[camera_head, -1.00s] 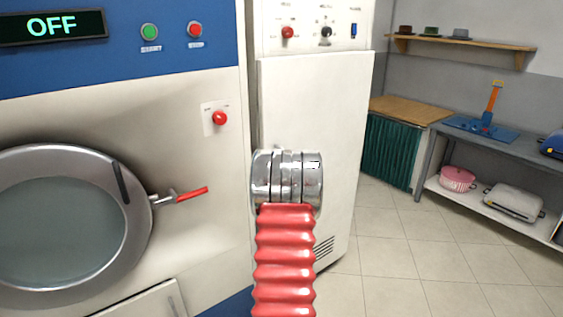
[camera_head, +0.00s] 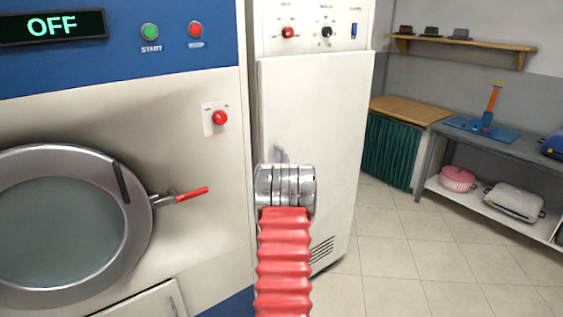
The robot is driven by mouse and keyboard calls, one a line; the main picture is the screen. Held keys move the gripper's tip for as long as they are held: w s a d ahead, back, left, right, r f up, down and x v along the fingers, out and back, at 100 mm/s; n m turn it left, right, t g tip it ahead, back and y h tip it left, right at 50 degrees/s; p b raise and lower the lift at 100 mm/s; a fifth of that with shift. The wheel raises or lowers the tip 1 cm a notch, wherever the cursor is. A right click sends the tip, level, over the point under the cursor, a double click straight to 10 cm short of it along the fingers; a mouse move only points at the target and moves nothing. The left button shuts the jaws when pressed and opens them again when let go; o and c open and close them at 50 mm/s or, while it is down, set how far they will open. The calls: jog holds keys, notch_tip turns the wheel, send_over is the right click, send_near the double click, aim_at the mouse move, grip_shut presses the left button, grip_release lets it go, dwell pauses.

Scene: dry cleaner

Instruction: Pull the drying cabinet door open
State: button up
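The white drying cabinet (camera_head: 312,29) stands in the middle, right of the blue and cream machine. Its tall flat door (camera_head: 330,110) looks shut against the body. My arm reaches up from the bottom as a red ribbed sleeve with a shiny metal end, and my gripper (camera_head: 283,158) is at the left part of the door. A small grey upright piece shows just above the metal end; I cannot tell if it is the door handle or a finger. The metal end hides the fingers, so their opening and any contact are not visible.
The cream machine has a round glass door (camera_head: 65,225) and a red-gripped lever (camera_head: 190,194) sticking out towards my arm. A metal shelf table (camera_head: 500,150) stands at the right, beside a green-curtained counter (camera_head: 390,150). The tiled floor (camera_head: 410,240) right of the cabinet is clear.

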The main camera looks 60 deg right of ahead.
jog(key=shift+c, duration=0.4)
grip_shut()
